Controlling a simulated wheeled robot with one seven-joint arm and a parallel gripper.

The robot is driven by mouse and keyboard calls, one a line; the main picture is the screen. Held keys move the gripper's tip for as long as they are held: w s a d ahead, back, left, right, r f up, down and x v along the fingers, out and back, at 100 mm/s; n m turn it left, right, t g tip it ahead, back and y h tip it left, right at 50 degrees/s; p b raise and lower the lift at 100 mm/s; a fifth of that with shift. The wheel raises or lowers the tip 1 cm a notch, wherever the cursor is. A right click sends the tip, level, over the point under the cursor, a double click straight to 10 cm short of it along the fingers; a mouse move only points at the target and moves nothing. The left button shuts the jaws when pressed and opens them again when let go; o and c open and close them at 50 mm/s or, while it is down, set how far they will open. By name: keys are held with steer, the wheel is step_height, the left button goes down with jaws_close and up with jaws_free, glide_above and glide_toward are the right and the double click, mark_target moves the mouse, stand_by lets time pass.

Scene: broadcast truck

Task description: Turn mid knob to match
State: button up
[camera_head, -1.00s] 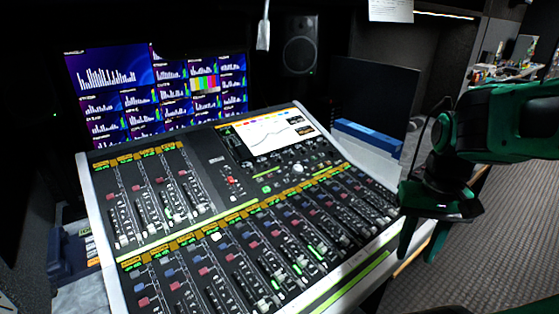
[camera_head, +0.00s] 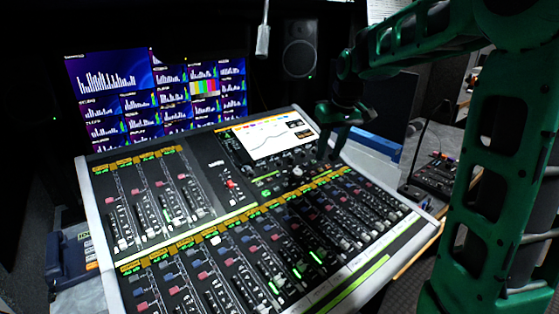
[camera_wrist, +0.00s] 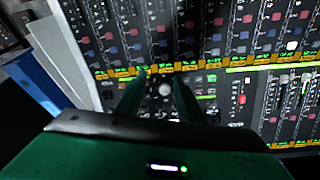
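The mixing console (camera_head: 82,190) fills the middle of the head view. Its knob section lies below the tilted screen (camera_head: 268,136), with a pale round knob (camera_head: 297,171) and smaller dark knobs around it. I cannot tell which is the mid knob. My gripper (camera_head: 332,150) is above the console's right side, beside the screen, fingers pointing down. In the wrist view, my gripper (camera_wrist: 157,90) is open, and a pale knob (camera_wrist: 165,89) shows between its two green fingers, nearer the right one. Contact is not visible. The palm hides the nearer panel.
Fader strips with coloured buttons surround the knob section. A blue case (camera_head: 372,143) and a small black device (camera_head: 440,178) with a cable are to the right. Monitors (camera_head: 105,85) and a speaker (camera_head: 300,48) stand behind. A microphone-like object (camera_head: 263,40) hangs above.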

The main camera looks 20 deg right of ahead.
mark_target(280, 161)
steer(key=w+a+n+t+y, duration=0.1)
steer(key=w+a+n, duration=0.1)
steer(key=w+a, duration=0.35)
steer(key=w+a+n, duration=0.1)
steer(key=w+a, duration=0.1)
steer(key=w, duration=0.7)
steer(key=x, duration=1.1)
steer(key=shift+f, duration=0.15)
steer(key=shift+d, duration=0.1)
jaws_close()
